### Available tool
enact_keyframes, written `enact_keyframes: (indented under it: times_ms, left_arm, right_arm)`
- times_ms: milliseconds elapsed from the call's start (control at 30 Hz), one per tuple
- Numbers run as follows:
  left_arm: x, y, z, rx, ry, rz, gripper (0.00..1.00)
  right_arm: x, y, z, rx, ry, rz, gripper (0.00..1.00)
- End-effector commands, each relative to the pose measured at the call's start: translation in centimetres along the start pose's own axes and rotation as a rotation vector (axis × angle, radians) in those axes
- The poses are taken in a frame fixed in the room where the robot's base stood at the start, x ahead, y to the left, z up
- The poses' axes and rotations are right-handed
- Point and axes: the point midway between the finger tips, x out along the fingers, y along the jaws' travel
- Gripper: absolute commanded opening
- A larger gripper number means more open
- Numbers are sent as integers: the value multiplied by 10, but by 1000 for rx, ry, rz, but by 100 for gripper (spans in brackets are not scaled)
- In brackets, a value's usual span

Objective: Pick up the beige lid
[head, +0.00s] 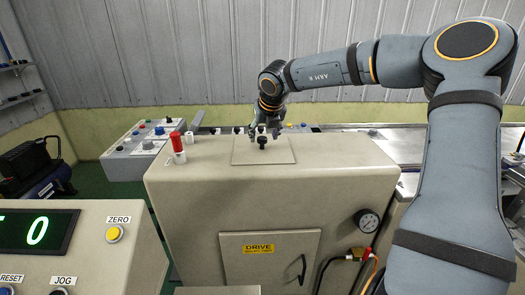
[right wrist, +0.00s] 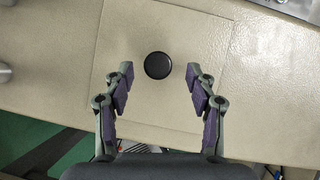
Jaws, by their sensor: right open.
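The beige lid (head: 281,152) is a flat square plate on top of the beige machine cabinet, with a black knob (head: 262,142) standing at its middle. In the right wrist view the lid (right wrist: 190,50) fills much of the picture, and the round black knob (right wrist: 158,65) lies between the fingertips, slightly ahead of them. My right gripper (head: 262,131) is above the lid, just over the knob. Its fingers (right wrist: 160,82) are spread apart on either side of the knob with gaps to it, and they hold nothing. My left gripper is not in view.
The beige cabinet (head: 200,215) has a red and white signal piece (head: 177,145) left of the lid, and a gauge (head: 367,221) on its front right. A control box (head: 140,140) stands behind left. A counter panel (head: 85,255) is at front left.

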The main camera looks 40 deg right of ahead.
Motion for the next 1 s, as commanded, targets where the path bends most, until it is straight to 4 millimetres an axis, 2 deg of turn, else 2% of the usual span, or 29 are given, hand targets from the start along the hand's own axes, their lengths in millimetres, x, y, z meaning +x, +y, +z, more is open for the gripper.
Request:
enact_keyframes:
  times_ms: [33,200,433,867,1000]
  left_arm:
    - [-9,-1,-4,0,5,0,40]
    - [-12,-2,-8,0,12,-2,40]
    - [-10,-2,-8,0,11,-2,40]
    - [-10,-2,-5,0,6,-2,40]
    - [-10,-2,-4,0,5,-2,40]
  right_arm:
    - [6,1,1,-2,5,-3,57]
    - [29,2,0,1,2,-1,57]
    - [32,2,0,0,-1,1,57]
    - [32,2,0,0,0,0,0]
    - [32,2,0,0,0,0,0]
